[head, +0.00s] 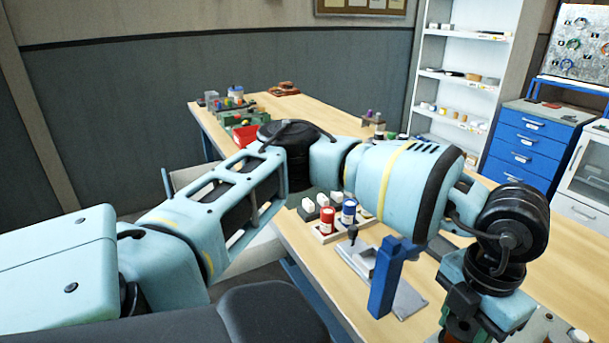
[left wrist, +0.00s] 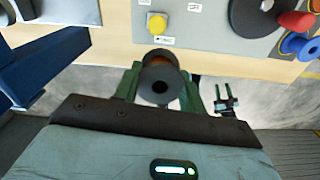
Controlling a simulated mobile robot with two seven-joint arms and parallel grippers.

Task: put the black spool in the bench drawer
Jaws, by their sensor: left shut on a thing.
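My left gripper (head: 478,314) is low at the right of the head view, by the bench top. In the left wrist view its green fingers (left wrist: 160,88) are shut on the black spool (left wrist: 159,82), which has a brown band behind its dark round end. The spool appears by the bench's front edge, with floor showing below it. A pale, open-looking drawer (head: 247,262) juts from the front of the bench (head: 345,312), mostly hidden behind my left arm; its inside cannot be seen.
A blue post (head: 384,278) stands on a grey plate on the bench, left of my left gripper. Red and blue spools (head: 328,222) stand in a tray. In the left wrist view a yellow button (left wrist: 157,22), a red cone (left wrist: 296,22) and a blue spool (left wrist: 298,45) lie beyond.

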